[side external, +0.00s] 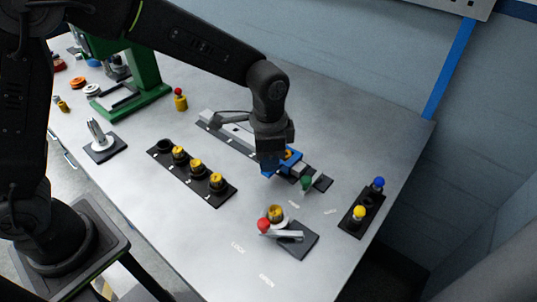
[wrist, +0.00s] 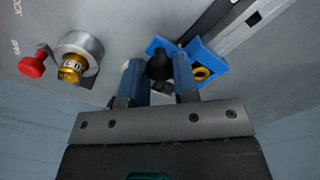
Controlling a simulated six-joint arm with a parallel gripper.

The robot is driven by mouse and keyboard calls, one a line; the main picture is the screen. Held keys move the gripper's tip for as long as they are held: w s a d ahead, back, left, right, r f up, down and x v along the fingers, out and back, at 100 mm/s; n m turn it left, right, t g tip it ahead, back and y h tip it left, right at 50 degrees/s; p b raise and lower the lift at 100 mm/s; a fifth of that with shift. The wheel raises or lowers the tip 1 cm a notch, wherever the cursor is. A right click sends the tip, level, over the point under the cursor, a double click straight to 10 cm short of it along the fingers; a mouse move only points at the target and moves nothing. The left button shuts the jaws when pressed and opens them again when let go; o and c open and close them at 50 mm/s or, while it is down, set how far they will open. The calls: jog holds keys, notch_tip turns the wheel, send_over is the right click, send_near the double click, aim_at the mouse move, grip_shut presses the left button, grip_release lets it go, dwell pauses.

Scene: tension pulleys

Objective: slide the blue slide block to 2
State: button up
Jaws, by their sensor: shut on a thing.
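The blue slide block (side external: 293,157) sits on the grey rail (side external: 228,129), near the rail's right end. It carries a small yellow wheel. My gripper (side external: 268,160) is down at the block and hides part of it. In the wrist view, the fingers of my gripper (wrist: 158,75) are closed around a dark round knob (wrist: 159,67) beside the blue slide block (wrist: 205,60). The block's yellow wheel (wrist: 201,74) shows to the right of the fingers. I cannot read a number 2 mark by the rail.
A green knob (side external: 306,183) stands just right of the block. A clamp with a red ball (side external: 263,225) is in front. A dark strip with yellow-topped pegs (side external: 197,167) lies left of the rail. A holder with blue and yellow knobs (side external: 361,213) stands at right.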

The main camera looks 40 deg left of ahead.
grip_shut()
jog(key=a, duration=0.8)
jog(key=o, duration=0.7)
grip_release()
notch_tip(320, 180, up, 14)
